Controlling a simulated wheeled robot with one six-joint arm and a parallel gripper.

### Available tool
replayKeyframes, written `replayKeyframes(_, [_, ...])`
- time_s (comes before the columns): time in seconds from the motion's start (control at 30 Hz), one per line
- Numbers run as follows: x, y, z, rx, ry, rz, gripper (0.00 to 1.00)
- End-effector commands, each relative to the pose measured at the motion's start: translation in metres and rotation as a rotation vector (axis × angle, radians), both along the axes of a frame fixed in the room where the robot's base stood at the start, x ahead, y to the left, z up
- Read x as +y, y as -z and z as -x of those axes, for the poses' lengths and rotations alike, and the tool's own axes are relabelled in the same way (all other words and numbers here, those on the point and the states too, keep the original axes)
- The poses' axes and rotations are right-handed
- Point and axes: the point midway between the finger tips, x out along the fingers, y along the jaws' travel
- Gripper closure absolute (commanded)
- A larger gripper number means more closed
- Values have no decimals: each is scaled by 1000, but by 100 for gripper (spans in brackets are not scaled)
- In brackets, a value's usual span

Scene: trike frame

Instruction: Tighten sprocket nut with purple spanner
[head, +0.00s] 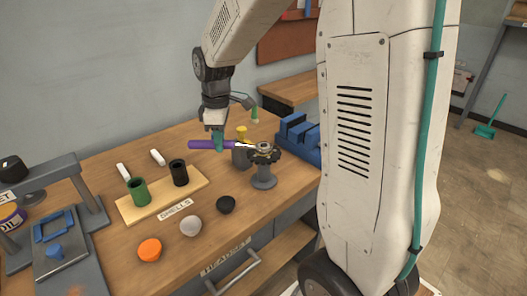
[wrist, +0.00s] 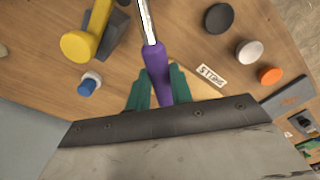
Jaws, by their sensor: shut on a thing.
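My gripper (head: 219,143), with teal fingers, is shut on the purple spanner (head: 199,145) above the bench. The spanner lies roughly level, its metal end pointing right towards the sprocket. In the wrist view the purple handle (wrist: 158,72) sits between the teal fingers and the metal shaft runs out of the top edge, so its head is hidden there. The dark toothed sprocket (head: 264,155) sits on a grey stand (head: 264,177), with a pale nut (head: 264,146) at its top centre. The spanner tip is close to the sprocket; I cannot tell if it touches the nut.
A yellow knob (head: 241,130) on a grey block stands just behind the spanner, and a blue vise (head: 298,135) is to the right. A board (head: 165,200) holds green and black cups. Orange (head: 149,249), white (head: 190,225) and black (head: 226,204) domes lie in front.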

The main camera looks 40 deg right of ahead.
Motion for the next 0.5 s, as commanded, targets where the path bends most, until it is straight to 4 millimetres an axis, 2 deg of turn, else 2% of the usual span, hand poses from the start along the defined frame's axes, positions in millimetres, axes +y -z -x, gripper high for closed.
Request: replayKeyframes(0.5, [-9, 0, -7, 1, 88, 2, 100])
